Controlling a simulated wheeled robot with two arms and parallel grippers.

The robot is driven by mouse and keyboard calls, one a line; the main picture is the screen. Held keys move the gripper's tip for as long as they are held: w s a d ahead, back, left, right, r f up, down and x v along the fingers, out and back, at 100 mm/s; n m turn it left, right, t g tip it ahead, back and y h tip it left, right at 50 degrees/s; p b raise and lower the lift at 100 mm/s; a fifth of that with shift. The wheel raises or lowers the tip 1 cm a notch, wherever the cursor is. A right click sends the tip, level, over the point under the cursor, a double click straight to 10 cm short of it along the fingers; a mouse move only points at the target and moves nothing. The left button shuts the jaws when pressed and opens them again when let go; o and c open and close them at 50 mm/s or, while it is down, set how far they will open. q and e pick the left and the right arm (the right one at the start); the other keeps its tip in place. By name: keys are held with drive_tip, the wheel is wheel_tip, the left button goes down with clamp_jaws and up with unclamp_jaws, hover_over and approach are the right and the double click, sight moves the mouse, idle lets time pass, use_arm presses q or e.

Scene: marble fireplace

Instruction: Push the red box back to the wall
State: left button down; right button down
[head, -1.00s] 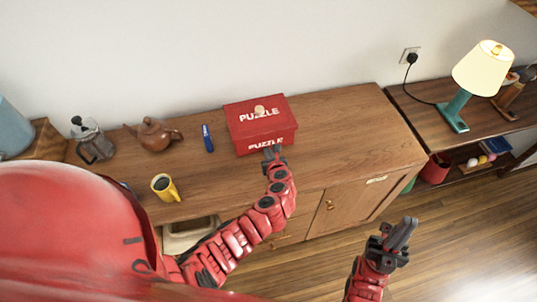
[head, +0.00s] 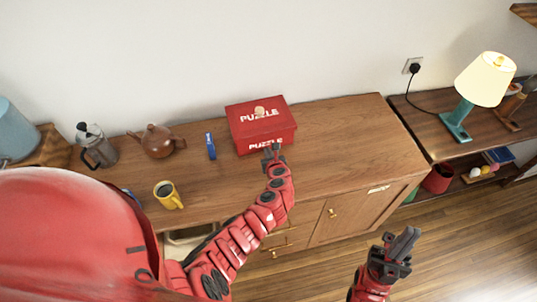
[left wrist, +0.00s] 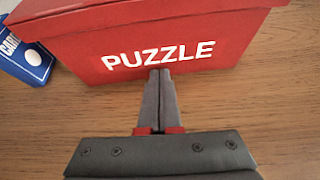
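The red puzzle box (head: 262,128) stands on the wooden cabinet top (head: 335,140) near the white wall. A small round wooden piece (head: 259,111) is on its lid. My left gripper (head: 272,151) is at the box's front face. In the left wrist view, my left gripper's fingers (left wrist: 159,75) are together with nothing between them, and their tips appear to touch the front face of the box (left wrist: 215,52), below the white lettering. The gap behind the box is hidden. My right gripper (head: 405,240) hangs over the floor, empty, its fingers seemingly together.
A blue card pack (head: 211,146) lies left of the box; it also shows in the left wrist view (left wrist: 24,57). Further left are a brown teapot (head: 157,141), moka pot (head: 96,148) and yellow mug (head: 168,196). The cabinet top right of the box is clear.

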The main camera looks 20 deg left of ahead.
use_arm(q)
drive_tip(key=shift+w+a, duration=0.8)
drive_tip(key=shift+w, duration=0.35)
drive_tip(key=shift+s+d, duration=0.35)
drive_tip(key=shift+s, duration=0.05)
drive_tip(key=shift+s+d+p, duration=0.3)
drive_tip(key=shift+s+d, duration=0.25)
drive_tip(key=shift+s, duration=0.3)
drive_tip(key=shift+s+d+p, duration=0.3)
drive_tip(key=shift+s+d, duration=0.25)
drive_tip(key=shift+s, duration=0.3)
wheel_tip(320, 180, up, 8)
drive_tip(key=p, duration=0.8)
